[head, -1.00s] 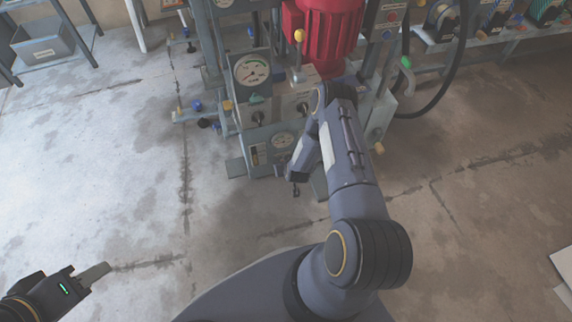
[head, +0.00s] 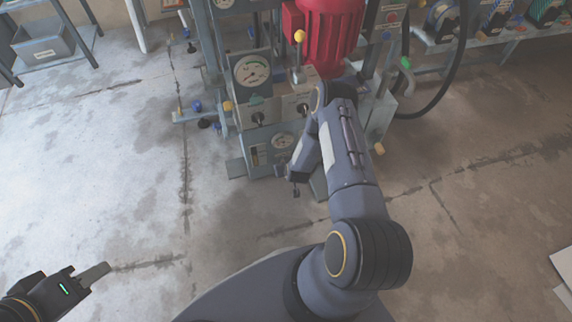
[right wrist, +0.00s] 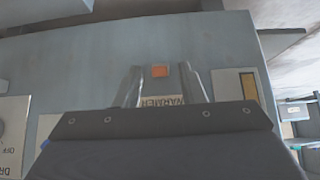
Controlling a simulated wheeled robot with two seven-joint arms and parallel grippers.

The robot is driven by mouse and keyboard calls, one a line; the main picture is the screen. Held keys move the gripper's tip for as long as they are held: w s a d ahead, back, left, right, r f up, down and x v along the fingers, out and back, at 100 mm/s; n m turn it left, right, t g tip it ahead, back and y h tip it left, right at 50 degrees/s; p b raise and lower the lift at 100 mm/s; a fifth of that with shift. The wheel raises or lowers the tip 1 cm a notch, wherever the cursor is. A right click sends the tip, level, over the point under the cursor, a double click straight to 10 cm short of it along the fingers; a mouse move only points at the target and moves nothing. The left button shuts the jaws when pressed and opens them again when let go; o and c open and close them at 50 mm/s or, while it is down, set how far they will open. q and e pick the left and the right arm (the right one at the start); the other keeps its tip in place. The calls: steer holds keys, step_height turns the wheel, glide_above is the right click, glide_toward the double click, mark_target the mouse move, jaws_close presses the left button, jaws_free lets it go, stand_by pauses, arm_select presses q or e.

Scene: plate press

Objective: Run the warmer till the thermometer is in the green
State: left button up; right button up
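The press (head: 300,102) carries a low front panel with a round gauge (head: 283,140) and a narrow strip thermometer (head: 256,155). In the right wrist view the panel is upside down; a label reading WARMER (right wrist: 162,100) sits beside an orange square switch or lamp (right wrist: 160,71). The thermometer strip (right wrist: 250,87) shows at right, its reading too small to tell. My right gripper (right wrist: 162,66) is open, its fingers either side of the orange square; contact cannot be told. My left gripper (head: 100,270) is over bare floor, far from the press, its finger gap unclear.
A larger gauge (head: 252,70) and a yellow-knobbed lever (head: 299,38) are above the panel, near the red motor (head: 331,35). A dial marked OFF (right wrist: 10,132) is at left in the wrist view. A black hose (head: 452,85) loops at right.

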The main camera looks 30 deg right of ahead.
steer(key=p+v, duration=0.2)
steer(key=v, duration=0.5)
steer(key=shift+p, duration=0.35)
steer(key=shift+s+r, duration=0.1)
steer(key=shift+r, duration=0.05)
